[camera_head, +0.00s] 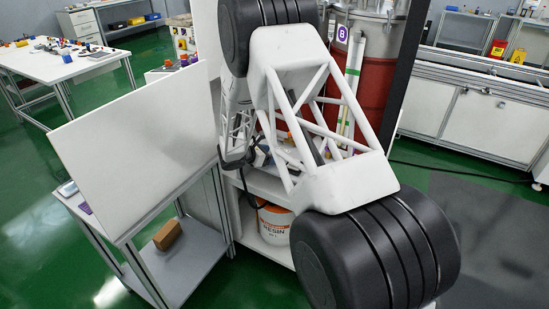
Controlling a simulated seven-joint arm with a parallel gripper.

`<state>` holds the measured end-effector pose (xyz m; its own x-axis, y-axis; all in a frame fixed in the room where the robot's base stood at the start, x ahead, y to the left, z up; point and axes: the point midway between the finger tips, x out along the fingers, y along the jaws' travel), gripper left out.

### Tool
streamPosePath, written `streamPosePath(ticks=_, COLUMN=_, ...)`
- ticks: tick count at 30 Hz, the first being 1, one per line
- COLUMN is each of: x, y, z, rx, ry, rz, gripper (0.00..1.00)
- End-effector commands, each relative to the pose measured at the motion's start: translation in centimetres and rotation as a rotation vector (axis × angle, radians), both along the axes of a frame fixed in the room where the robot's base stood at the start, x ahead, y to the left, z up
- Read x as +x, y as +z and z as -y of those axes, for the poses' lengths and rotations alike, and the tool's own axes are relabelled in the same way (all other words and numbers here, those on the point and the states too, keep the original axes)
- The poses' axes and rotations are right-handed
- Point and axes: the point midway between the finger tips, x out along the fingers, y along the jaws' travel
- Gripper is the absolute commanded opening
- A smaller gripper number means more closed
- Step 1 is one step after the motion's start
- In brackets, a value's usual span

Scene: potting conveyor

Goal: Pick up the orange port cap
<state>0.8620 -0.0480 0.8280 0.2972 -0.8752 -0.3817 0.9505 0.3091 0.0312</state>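A small orange piece (290,135) shows through the open lattice of my arm, on the cluttered shelf in front of the red drum. My gripper (238,161) appears as a dark shape at the lower end of a slim white lattice link, left of the shelf items. My larger arm link partly hides that area. I cannot make out the fingers or anything between them.
A tilted white panel (135,145) stands on a cart at left, with a brown block (167,234) on its lower shelf. A resin bucket (274,222) sits under the shelf. The red drum (375,85) stands behind. Green floor is open at lower left.

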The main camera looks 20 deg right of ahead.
Motion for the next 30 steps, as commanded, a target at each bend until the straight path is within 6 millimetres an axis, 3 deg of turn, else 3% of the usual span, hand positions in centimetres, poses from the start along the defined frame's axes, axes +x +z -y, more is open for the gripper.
streamPosePath(ticks=6, x=0.45, y=-0.69, z=1.39, rx=0.001, ry=0.0, rz=-0.001, gripper=0.69)
streamPosePath(ticks=23, x=0.44, y=-0.71, z=1.42, rx=0.001, ry=0.0, rz=-0.001, gripper=0.69)
streamPosePath(ticks=30, x=0.44, y=-0.71, z=1.42, rx=0.001, ry=0.0, rz=-0.001, gripper=0.32)
